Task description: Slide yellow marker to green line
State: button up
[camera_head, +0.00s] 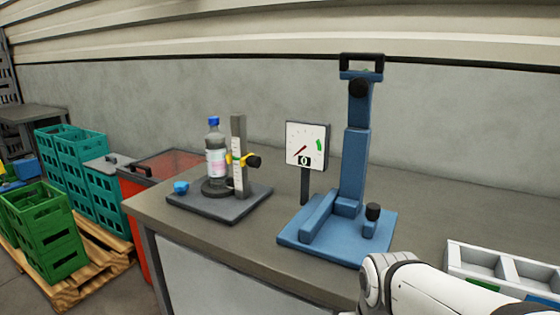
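The yellow marker (243,157) sits around the middle of an upright grey post (238,125) with a pale scale on its face. A black knob (254,161) sticks out to the marker's right. The post stands on a dark base plate (205,207) on the bench, beside a clear bottle (215,150) with a pink and white label. I cannot make out a green line on the post at this size. My gripper is outside the picture; only a white part of my arm shows at the lower right, apart from the marker.
A blue press-like stand (352,170) and a dial (306,145) with a green patch stand to the right on the bench (245,245). A blue cap-like piece (181,187) lies on the base plate's left. A white divided tray (455,262) is at the right.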

aim_at(253, 161)
jog(key=z, duration=0.3)
jog(key=k, duration=1.5)
jog(key=u, duration=0.5)
jog(key=i, duration=1.65)
jog(key=u, duration=0.05)
